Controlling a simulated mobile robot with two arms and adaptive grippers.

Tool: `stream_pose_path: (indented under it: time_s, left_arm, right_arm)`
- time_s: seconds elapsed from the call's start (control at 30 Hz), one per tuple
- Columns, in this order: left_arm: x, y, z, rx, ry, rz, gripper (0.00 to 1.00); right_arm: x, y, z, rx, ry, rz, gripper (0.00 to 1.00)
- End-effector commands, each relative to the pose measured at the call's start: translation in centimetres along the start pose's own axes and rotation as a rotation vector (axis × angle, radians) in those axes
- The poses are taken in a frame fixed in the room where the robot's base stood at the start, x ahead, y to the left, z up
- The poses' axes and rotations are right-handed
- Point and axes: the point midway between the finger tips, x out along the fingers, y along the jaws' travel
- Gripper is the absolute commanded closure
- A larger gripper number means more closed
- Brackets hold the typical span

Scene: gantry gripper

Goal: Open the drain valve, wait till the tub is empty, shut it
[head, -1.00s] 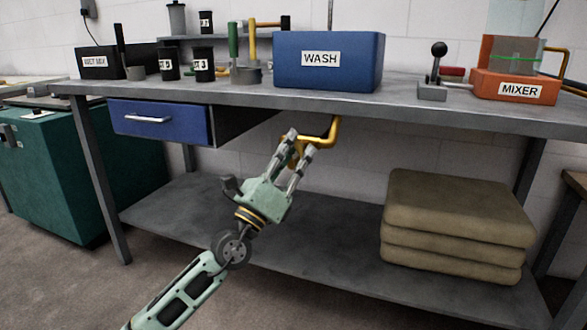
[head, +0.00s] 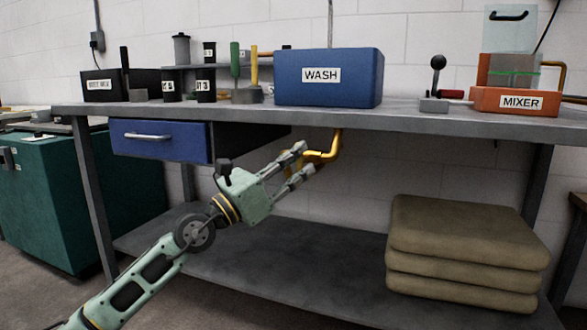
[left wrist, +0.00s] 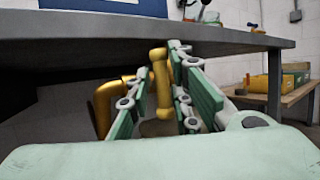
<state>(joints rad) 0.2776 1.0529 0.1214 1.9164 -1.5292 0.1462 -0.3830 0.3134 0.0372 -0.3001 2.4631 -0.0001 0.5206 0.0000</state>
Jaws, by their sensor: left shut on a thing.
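The blue tub marked WASH (head: 360,85) stands on the bench; its inside is hidden, so I cannot see its water level. A yellow drain pipe (head: 336,146) comes down under the bench below it and bends left. My left gripper (head: 306,160) is under the bench edge, shut on the yellow valve handle. In the left wrist view the valve handle (left wrist: 160,75) stands between the finger pads, with the bent yellow pipe (left wrist: 104,108) to its left. The gripper (left wrist: 162,100) partly hides the valve. No water shows. My right gripper is not in view.
The bench top (head: 400,117) is above my gripper. A blue drawer (head: 160,140) is at left under it. Folded tan sacks (head: 465,250) lie on the lower shelf at right. An orange MIXER (head: 515,102) and a lever box (head: 434,104) stand on top.

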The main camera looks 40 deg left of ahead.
Motion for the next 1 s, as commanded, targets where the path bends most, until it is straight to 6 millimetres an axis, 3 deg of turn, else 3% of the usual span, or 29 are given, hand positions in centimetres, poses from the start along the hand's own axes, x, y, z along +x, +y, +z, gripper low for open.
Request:
stream_pose_path:
  time_s: [0.63, 0.67, 0.7, 0.77, 1.0]
  left_arm:
    - [0.02, -0.55, -0.49, 0.017, 0.029, -0.021, 1.00]
    - [0.02, -0.55, -0.50, 0.017, 0.030, -0.021, 0.78]
    - [0.02, -0.53, -0.52, 0.017, 0.030, -0.021, 0.75]
    - [0.01, -0.49, -0.51, 0.017, 0.029, -0.020, 0.69]
    - [0.01, -0.25, -0.28, 0.019, 0.024, -0.015, 0.69]
  right_arm:
    - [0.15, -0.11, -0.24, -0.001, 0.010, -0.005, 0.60]
    - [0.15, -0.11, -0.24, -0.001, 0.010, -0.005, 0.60]
    - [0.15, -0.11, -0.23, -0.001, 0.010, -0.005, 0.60]
    - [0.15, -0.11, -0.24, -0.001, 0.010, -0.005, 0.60]
    - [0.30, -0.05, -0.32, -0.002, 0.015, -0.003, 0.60]
